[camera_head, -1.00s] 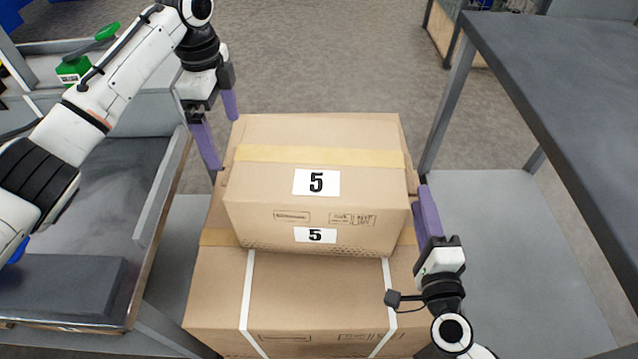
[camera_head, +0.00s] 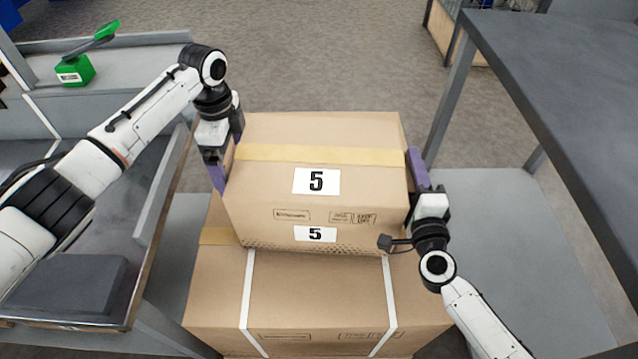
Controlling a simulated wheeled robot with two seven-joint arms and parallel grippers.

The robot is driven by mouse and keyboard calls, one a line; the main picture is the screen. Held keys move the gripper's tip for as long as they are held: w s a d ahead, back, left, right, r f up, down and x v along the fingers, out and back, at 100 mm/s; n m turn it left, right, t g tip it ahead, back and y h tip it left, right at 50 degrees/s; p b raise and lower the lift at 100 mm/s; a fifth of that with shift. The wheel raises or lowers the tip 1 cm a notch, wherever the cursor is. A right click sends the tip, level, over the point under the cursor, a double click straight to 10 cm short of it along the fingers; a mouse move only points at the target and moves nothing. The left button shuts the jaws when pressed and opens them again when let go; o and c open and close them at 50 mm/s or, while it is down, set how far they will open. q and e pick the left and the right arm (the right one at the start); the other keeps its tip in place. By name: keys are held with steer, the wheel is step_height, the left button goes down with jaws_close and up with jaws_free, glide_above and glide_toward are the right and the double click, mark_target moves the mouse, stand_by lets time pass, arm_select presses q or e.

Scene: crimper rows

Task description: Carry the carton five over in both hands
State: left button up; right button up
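The carton five (camera_head: 270,190) is a brown box with a pale tape strip and two white labels reading 5. It rests on a larger strapped carton (camera_head: 318,290). My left gripper (camera_head: 227,160) is at the carton's left side, its purple fingers pointing down along that face. My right gripper (camera_head: 418,170) is at the right side, its purple finger along that face. Both look close against the carton, but I cannot tell whether they press on it. The gap between the fingers of each gripper is not clear.
A grey workbench (camera_head: 150,190) with a green device (camera_head: 75,70) and a dark grey block (camera_head: 70,287) stands at the left. A dark table (camera_head: 570,80) stands at the right, above a lower grey shelf (camera_head: 520,230). Bare floor lies behind the carton.

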arm_select(q)
steer(key=shift+c, duration=0.4)
arm_select(e)
steer(key=shift+c, duration=0.4)
arm_select(q)
steer(key=c, duration=0.7)
arm_select(e)
jaws_close()
arm_select(q)
steer(key=c, duration=1.2)
steer(key=shift+w+r, duration=0.1)
steer(key=shift+r, duration=0.2)
arm_select(e)
steer(key=shift+w+r, duration=0.1)
steer(key=shift+r, duration=0.2)
